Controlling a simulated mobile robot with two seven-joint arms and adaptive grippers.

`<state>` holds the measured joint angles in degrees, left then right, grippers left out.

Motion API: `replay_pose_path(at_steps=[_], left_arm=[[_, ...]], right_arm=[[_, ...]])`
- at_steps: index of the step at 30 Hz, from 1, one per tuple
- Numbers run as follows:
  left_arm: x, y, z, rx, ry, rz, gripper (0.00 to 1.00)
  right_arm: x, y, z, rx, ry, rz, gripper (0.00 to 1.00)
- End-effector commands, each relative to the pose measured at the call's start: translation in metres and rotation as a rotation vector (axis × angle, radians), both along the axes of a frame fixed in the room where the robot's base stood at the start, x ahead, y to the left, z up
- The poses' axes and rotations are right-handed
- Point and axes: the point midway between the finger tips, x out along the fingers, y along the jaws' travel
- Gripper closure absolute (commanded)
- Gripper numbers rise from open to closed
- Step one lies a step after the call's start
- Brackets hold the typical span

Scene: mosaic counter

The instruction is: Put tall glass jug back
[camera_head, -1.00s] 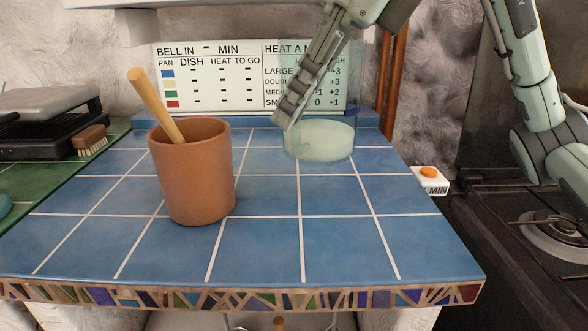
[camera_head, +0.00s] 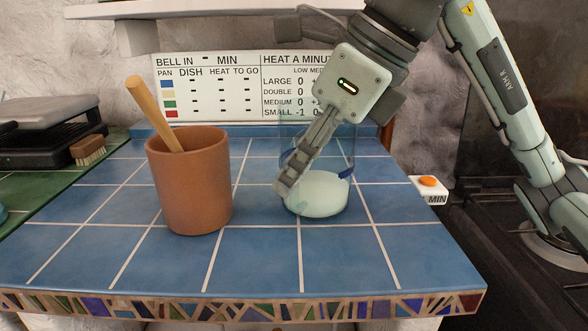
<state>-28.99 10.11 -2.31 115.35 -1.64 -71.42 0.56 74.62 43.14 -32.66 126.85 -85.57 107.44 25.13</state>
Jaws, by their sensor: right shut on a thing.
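The tall glass jug (camera_head: 318,198) is clear, with a pale whitish bottom and a blue band. In the head view it is upright at the right middle of the blue tiled counter. Its base looks to be on or just above the tiles; I cannot tell which. My right gripper (camera_head: 290,182) comes down from the upper right and is shut on the jug at its side. The gripper and wrist hide much of the jug's upper part. My left gripper is not in view.
A terracotta pot (camera_head: 190,185) with a wooden handle (camera_head: 153,113) stands left of the jug. A sign board (camera_head: 215,85) is behind. A white timer box with an orange button (camera_head: 428,190) and a stove (camera_head: 500,240) are at right. The front tiles (camera_head: 260,262) are clear.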

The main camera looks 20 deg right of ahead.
Motion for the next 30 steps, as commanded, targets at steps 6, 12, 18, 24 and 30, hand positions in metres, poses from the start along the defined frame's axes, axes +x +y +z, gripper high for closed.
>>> replay_pose_path(at_steps=[6, 12, 18, 24, 30], left_arm=[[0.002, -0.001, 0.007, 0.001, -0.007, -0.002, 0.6], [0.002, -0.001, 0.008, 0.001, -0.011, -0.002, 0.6], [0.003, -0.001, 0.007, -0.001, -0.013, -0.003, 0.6], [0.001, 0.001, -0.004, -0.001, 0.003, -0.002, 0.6], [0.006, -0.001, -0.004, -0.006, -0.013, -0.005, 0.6]], right_arm=[[0.0, 0.0, 0.0, 0.0, 0.0, 0.0, 0.72], [0.0, 0.0, 0.0, 0.0, 0.0, -0.001, 0.71], [0.0, 0.0, 0.004, 0.0, 0.0, -0.001, 0.71], [-0.01, -0.014, 0.035, 0.001, -0.007, -0.002, 0.71], [-0.024, -0.032, 0.074, 0.001, -0.005, -0.003, 0.71]])
